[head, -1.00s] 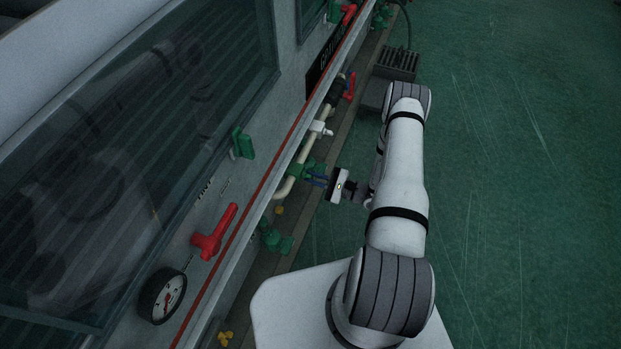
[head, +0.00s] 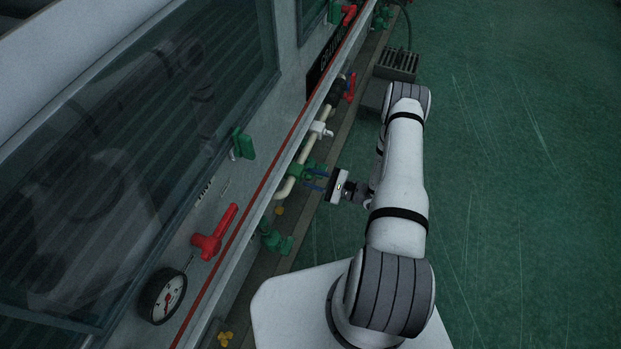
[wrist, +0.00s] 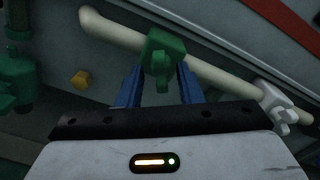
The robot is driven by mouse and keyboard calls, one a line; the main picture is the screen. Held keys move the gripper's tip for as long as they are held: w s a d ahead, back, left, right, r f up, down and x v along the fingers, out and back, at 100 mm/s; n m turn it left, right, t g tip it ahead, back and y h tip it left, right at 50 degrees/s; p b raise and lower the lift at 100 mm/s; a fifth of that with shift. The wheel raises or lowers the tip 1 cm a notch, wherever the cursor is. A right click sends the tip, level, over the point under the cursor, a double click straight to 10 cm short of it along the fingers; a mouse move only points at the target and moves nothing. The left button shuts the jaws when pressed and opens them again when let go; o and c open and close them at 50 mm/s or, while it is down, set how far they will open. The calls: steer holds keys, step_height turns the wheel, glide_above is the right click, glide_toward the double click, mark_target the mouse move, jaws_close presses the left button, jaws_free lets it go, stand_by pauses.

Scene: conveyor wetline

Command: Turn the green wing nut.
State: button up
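A green wing nut (wrist: 160,52) sits on a pale pipe in the wrist view, with a narrow wing pointing toward my gripper. In the head view, this green part (head: 297,171) is on the pipe low on the machine's side, partly hidden by the fingers. My gripper (wrist: 160,70) is open. Its two blue fingers stand on either side of the narrow wing, with visible gaps. In the head view, my gripper (head: 316,179) reaches left toward the pipe. How deep the fingertips reach around the nut is hard to tell.
Beside it are a white fitting (head: 320,129) and a green valve (head: 274,238) below. A red handle (head: 213,236), a gauge (head: 163,295) and a green latch (head: 243,144) are on the panel. The green floor (head: 520,180) at right is clear.

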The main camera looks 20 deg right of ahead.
steer(key=p+v, duration=0.1)
steer(key=v, duration=0.6)
steer(key=shift+s+d+p, duration=0.25)
steer(key=shift+d+p, duration=0.05)
steer(key=shift+p, duration=0.05)
